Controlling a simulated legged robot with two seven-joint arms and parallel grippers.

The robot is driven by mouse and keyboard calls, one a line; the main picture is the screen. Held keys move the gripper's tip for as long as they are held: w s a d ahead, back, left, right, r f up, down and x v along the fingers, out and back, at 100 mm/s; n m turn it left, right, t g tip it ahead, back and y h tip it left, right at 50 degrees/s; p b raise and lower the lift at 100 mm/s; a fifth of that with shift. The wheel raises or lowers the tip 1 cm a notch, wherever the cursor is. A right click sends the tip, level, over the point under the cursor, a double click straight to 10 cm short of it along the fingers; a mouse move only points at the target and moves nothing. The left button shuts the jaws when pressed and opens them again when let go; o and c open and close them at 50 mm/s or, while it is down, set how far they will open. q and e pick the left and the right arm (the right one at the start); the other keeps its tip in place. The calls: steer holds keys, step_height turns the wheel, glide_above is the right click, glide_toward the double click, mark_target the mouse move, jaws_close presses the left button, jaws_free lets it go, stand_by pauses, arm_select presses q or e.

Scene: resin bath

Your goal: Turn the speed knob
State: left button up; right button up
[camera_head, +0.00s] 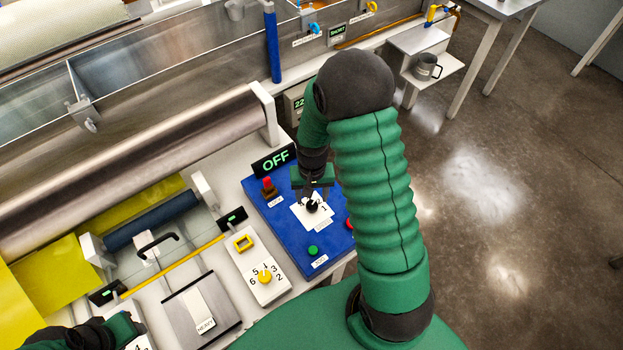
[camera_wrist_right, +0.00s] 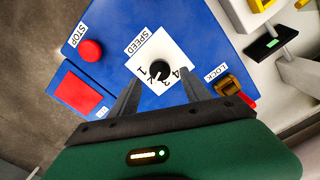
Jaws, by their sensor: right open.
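The speed knob (camera_wrist_right: 160,70) is small, black and round, on a white plate (camera_wrist_right: 176,52) with numbers and a SPEED label. In the head view the knob (camera_head: 312,206) sits on the blue control panel (camera_head: 285,229). My right gripper (camera_wrist_right: 162,92) is open and empty, pointing down at the panel. Its two fingers lie on either side of the knob in the wrist view; I cannot tell whether they touch it. In the head view my right gripper (camera_head: 313,190) is partly hidden by its own arm. My left gripper (camera_head: 95,332) shows only in part at the bottom left.
Near the knob are a red STOP button (camera_wrist_right: 91,51), a LOCK switch (camera_wrist_right: 229,92) and a green button (camera_head: 313,250). An OFF display (camera_head: 274,160) stands behind the panel. A yellow knob (camera_head: 264,276) on a white box is to the left. A long roller (camera_head: 130,170) lies behind.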

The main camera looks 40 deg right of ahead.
mark_target(311, 205)
step_height(311, 205, up, 13)
steer(key=shift+a, duration=0.15)
